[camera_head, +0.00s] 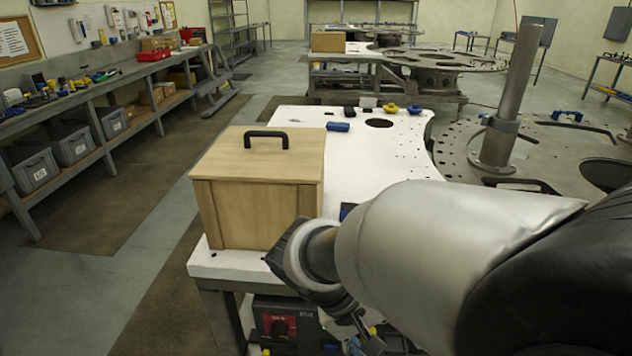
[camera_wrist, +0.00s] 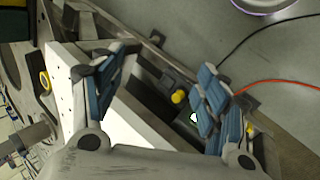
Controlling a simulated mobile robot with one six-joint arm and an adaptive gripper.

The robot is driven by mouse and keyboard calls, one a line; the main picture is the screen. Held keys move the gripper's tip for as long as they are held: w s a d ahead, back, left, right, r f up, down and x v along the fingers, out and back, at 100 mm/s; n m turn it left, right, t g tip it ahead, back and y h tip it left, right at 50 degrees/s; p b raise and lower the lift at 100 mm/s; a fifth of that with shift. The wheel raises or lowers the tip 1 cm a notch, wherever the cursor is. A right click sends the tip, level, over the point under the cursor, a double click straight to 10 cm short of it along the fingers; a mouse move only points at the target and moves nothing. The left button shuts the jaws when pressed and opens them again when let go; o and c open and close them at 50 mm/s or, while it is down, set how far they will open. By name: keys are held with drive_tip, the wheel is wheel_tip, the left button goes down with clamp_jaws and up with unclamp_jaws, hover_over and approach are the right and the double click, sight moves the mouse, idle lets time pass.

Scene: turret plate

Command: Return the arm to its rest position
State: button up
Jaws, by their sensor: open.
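My gripper (camera_wrist: 165,85) is open in the wrist view. Its two blue-padded fingers stand wide apart with nothing held between them. In the head view, my arm reaches in from the right, in front of the white table (camera_head: 290,115). Its wrist is bent down beside the near edge of that table. Only a small part of my gripper shows at the bottom of the head view, below the tabletop level in the picture. In the wrist view, a yellow knob-like thing (camera_wrist: 179,97) appears beyond the fingers, apart from them.
A wooden box (camera_head: 255,185) with a black handle stands on the table's near end, close left of my wrist. A dark unit with a red panel (camera_head: 280,326) sits below the table. A metal post (camera_head: 507,100) rises from the round plate (camera_head: 560,145) at right. Floor at left is clear.

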drive_tip(key=s+d+r+m+t+y, duration=0.1)
drive_tip(key=s+r+t+y, duration=0.3)
drive_tip(key=s, duration=0.6)
drive_tip(key=shift+s+d+r+m+t+y, duration=0.25)
drive_tip(key=shift+d+r+y, duration=0.5)
drive_tip(key=shift+r+y, duration=0.75)
drive_tip(key=shift+w+r+h, duration=0.15)
drive_tip(key=shift+r+h, duration=0.15)
drive_tip(key=shift+c, duration=0.6)
